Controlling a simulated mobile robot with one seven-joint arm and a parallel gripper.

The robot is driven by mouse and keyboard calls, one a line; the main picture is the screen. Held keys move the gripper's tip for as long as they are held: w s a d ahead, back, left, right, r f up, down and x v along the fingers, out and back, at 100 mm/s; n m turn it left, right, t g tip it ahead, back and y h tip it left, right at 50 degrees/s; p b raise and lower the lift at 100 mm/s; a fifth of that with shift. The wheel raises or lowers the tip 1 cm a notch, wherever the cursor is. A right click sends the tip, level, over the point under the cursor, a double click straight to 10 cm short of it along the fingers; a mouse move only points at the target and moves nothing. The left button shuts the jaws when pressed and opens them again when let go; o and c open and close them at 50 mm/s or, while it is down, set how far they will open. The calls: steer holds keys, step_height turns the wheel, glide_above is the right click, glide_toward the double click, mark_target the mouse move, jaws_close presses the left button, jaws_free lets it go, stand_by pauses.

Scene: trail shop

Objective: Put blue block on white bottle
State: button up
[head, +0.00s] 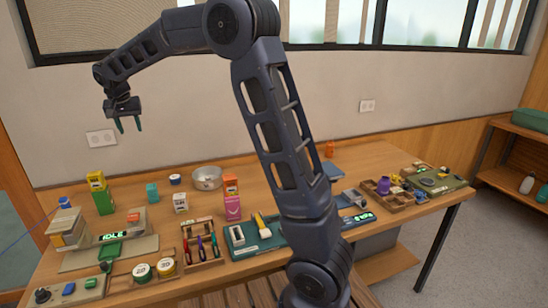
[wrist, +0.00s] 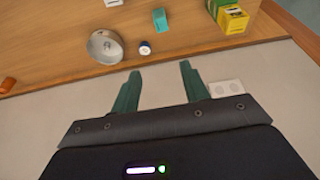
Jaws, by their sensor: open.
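A small teal-blue block (head: 152,191) stands on the wooden table, left of centre; it also shows in the wrist view (wrist: 160,20). It is the likeliest blue block. A small white round container with a dark blue top (head: 175,179) stands behind it to the right, also in the wrist view (wrist: 145,48). A white bottle (head: 527,184) stands on the shelf at the far right. I cannot tell which is the task's white bottle. My gripper (head: 129,125) is open and empty, raised above the table against the wall; its teal fingers show in the wrist view (wrist: 156,85).
A metal bowl (head: 207,178), a white carton (head: 180,203), an orange-and-pink box (head: 232,198) and green and yellow boxes (head: 103,200) stand near the block. A tool rack (head: 202,245) and an "IDLE" device (head: 112,250) are in front. The right side is cluttered.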

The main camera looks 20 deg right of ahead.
steer(key=s+d+r, duration=0.2)
steer(key=s+d, duration=0.2)
steer(key=d, duration=0.5)
steer(key=s+d+r, duration=0.2)
steer(key=s+d, duration=0.3)
steer(key=d, duration=0.5)
steer(key=s+d+r, duration=0.1)
steer(key=s+d, duration=0.3)
steer(key=d, duration=0.5)
steer(key=s+d+f, duration=0.4)
steer(key=s+d, duration=0.3)
steer(key=s, duration=0.4)
steer(key=s+d+f, duration=0.4)
steer(key=s+d, duration=0.4)
steer(key=s, duration=0.3)
steer(key=shift+s+d+t, duration=0.2)
steer(key=shift+s+t, duration=0.1)
steer(key=shift+s, duration=0.05)
steer(key=shift+f, duration=0.1)
